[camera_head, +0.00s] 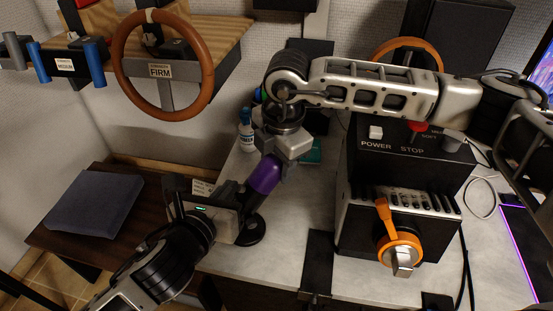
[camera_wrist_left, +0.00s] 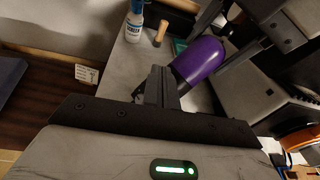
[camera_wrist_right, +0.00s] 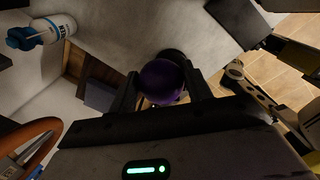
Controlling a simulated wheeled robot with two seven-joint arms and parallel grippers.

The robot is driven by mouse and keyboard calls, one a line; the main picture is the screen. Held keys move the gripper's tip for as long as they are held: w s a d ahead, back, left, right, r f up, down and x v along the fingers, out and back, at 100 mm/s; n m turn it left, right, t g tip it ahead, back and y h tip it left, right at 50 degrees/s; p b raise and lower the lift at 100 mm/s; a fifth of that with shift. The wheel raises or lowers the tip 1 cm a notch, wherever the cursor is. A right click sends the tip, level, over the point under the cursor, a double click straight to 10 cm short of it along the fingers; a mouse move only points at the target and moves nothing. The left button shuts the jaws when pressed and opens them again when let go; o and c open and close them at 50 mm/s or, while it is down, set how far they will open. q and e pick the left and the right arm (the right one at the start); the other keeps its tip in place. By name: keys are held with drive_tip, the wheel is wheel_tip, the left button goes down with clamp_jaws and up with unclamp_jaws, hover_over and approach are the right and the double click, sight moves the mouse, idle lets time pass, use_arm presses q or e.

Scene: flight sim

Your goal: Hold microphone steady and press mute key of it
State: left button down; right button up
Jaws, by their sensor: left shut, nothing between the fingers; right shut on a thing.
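The microphone has a purple head (camera_head: 264,175) and a round black base (camera_head: 252,232) on the light desk; its upper part tilts to the right in the head view. My right gripper (camera_head: 276,158) comes from above and is shut on it. In the right wrist view the purple head (camera_wrist_right: 162,82) sits between the two fingers. My left gripper (camera_head: 236,208) is shut and empty, low beside the microphone's body. In the left wrist view its closed fingers (camera_wrist_left: 160,85) stand close beside the purple head (camera_wrist_left: 198,62); I cannot tell whether they touch. The mute key is not visible.
A white and blue bottle (camera_head: 246,130) stands behind the microphone. A black control box (camera_head: 400,165) with an orange lever (camera_head: 385,215) stands to the right. A wheel (camera_head: 163,65) is at upper left. A dark cushion (camera_head: 95,203) lies at left. Desk between microphone and box is clear.

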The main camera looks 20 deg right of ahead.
use_arm(q)
drive_tip(key=shift+d+f, duration=0.15)
use_arm(e)
drive_tip(key=shift+r, duration=0.1)
idle(0.3)
use_arm(q)
drive_tip(key=shift+d+f, duration=0.15)
drive_tip(key=shift+d, duration=0.05)
use_arm(e)
drive_tip(key=shift+a, duration=0.1)
idle(0.3)
use_arm(q)
drive_tip(key=shift+s+a, duration=0.1)
drive_tip(key=shift+a, duration=0.2)
drive_tip(key=shift+r, duration=0.2)
drive_tip(key=a+r, duration=0.4)
drive_tip(key=shift+s+a, duration=0.3)
use_arm(e)
drive_tip(key=o, duration=1.6)
